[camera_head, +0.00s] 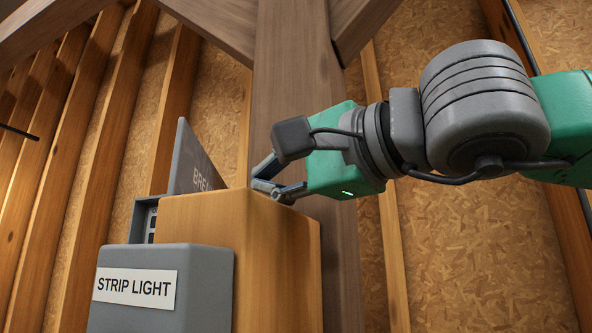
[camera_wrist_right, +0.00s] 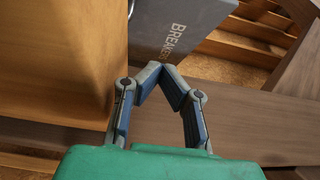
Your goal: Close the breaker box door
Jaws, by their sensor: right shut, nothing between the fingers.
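The breaker box (camera_head: 143,220) is a grey box on the far side of a wooden post, mostly hidden, with a strip of its dark inside showing. Its grey door (camera_head: 192,163) stands open, swung out, with part of the word "BREAKER" on it. In the right wrist view the door (camera_wrist_right: 178,28) shows its lettering just beyond my fingers. My right gripper (camera_head: 262,180) is shut and empty, behind the top of the post and right of the door. In the wrist view the fingertips (camera_wrist_right: 161,68) meet close to the door's lower edge; I cannot tell if they touch it. My left gripper is not in view.
The wooden post (camera_head: 245,225) stands between me and the breaker box. A grey box labelled "STRIP LIGHT" (camera_head: 165,300) is on its near side. A thick timber upright (camera_head: 295,75) rises behind my gripper. Studs and chipboard form the walls.

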